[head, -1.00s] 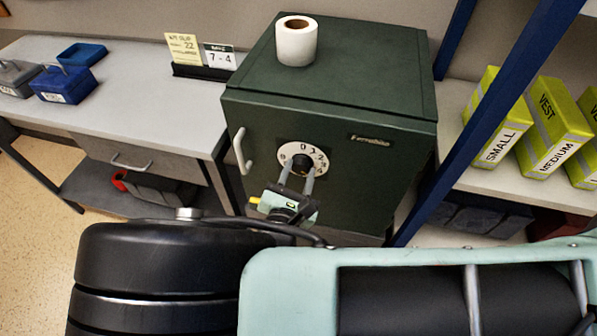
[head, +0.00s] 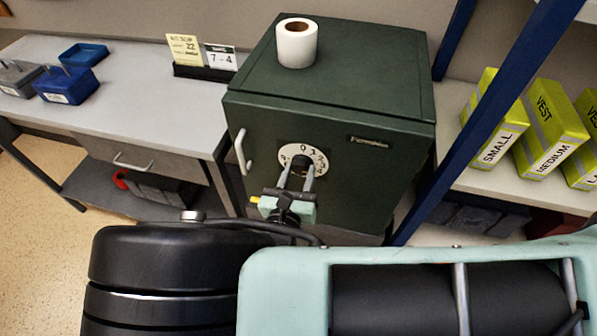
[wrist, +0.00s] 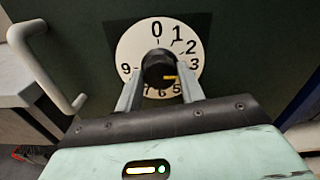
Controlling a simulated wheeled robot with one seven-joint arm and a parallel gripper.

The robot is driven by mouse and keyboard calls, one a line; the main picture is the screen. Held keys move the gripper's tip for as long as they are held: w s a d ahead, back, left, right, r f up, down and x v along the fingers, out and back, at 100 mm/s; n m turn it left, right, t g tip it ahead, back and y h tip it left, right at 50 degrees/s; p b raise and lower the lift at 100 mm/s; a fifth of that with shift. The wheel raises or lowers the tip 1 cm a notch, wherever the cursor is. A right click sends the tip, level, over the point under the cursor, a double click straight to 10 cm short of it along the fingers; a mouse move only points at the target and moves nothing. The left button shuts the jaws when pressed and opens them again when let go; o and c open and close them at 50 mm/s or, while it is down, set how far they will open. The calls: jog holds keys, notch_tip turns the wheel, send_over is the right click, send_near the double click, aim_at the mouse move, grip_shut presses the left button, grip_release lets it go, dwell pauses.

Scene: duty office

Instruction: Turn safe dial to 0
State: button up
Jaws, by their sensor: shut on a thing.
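The dark green safe (head: 340,120) stands in the middle of the head view. Its white number dial (head: 292,150) is on the front door, with the 0 at the top. In the wrist view the dial (wrist: 133,45) surrounds a black knob (wrist: 156,62).
A door handle (head: 240,151) is left of the dial. A paper roll (head: 296,47) stands on the safe. The grey desk (head: 140,110) at left holds small bins and note cards (head: 184,49). A blue post (head: 480,120) and yellow vest boxes (head: 552,130) are at right.

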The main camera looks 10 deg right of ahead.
jog(key=n, duration=0.4)
jog(key=shift+n+p, duration=0.3)
jog(key=shift+p, duration=0.1)
jog(key=n, duration=0.4)
jog(key=shift+n+p, duration=0.3)
jog(key=n, duration=0.4)
jog(key=shift+n, duration=0.3)
jog(key=shift+n+p, duration=0.4)
jog(key=shift+n, duration=1.9)
jog(key=o, duration=1)
jog(key=shift+c, duration=0.2)
